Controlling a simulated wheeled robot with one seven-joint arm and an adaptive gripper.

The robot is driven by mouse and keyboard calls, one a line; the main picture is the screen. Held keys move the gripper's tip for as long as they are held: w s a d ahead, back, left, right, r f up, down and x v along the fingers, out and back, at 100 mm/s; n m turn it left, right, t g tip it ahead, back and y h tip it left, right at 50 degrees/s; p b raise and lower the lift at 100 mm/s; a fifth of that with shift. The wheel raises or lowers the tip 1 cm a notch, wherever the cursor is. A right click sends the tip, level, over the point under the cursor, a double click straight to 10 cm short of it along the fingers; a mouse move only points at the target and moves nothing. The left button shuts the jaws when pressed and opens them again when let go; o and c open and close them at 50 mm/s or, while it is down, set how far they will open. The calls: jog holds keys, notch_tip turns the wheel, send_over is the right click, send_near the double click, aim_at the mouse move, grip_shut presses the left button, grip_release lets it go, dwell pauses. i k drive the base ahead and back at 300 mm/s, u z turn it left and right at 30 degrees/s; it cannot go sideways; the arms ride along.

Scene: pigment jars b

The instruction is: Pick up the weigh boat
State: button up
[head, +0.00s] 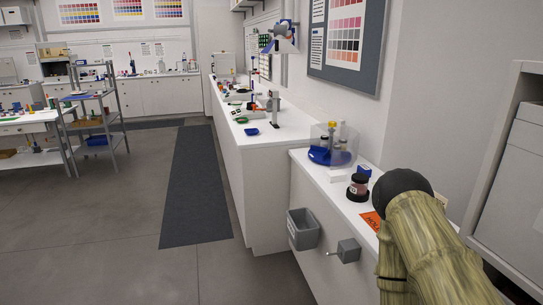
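A small blue open dish (251,131), which may be the weigh boat, lies near the front edge of the long white counter (262,136). It is small and far off, so I cannot be sure what it is. What looks like my arm, olive and streaked with a dark rounded end, fills the lower right. My gripper itself does not show. The arm is well apart from the blue dish, over the nearer counter.
The nearer counter (337,192) holds a clear-covered blue carousel (320,156), a dark jar (357,187) and an orange sign (372,220). A grey bin (303,229) hangs on its front. A dark floor mat (197,190) runs alongside the long counter; the floor there is clear.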

aim_at(253, 131)
jog(key=u, duration=0.15)
jog(key=i, duration=1.65)
jog(key=u, duration=0.2)
